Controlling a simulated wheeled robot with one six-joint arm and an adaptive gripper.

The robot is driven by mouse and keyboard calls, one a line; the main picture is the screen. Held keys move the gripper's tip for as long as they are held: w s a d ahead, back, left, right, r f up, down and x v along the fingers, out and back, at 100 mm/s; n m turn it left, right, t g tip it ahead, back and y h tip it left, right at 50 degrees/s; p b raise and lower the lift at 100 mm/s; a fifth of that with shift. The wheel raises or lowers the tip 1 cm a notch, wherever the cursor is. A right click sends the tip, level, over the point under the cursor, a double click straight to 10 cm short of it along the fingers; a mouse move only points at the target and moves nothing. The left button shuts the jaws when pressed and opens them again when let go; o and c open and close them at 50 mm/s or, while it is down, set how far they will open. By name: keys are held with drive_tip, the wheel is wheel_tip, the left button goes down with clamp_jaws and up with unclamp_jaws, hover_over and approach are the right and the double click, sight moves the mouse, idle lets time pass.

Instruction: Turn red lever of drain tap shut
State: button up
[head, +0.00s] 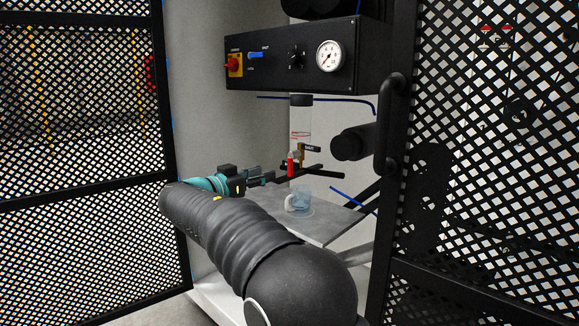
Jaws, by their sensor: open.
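The drain tap (301,151) sits under a clear cylinder in the middle of the head view, with a small dark label beside it. Its red lever (290,164) hangs down, roughly upright. My gripper (323,171) is open, its dark fingers reaching in from the left at the height of the lever's lower end. The fingers overlap the lever's lower end in the picture. I cannot tell whether they touch it or whether it lies between them.
A clear mug (300,200) stands on the grey shelf (322,226) below the tap. A black control box (285,78) with a gauge hangs above. Black mesh doors flank the opening, the right one (480,180) with a black handle (390,125). A dark cylinder (353,142) juts out right of the tap.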

sight(289, 166)
drive_tip(key=p+x, duration=0.1)
drive_tip(key=x, duration=1)
drive_tip(key=shift+w, duration=0.1)
clamp_jaws()
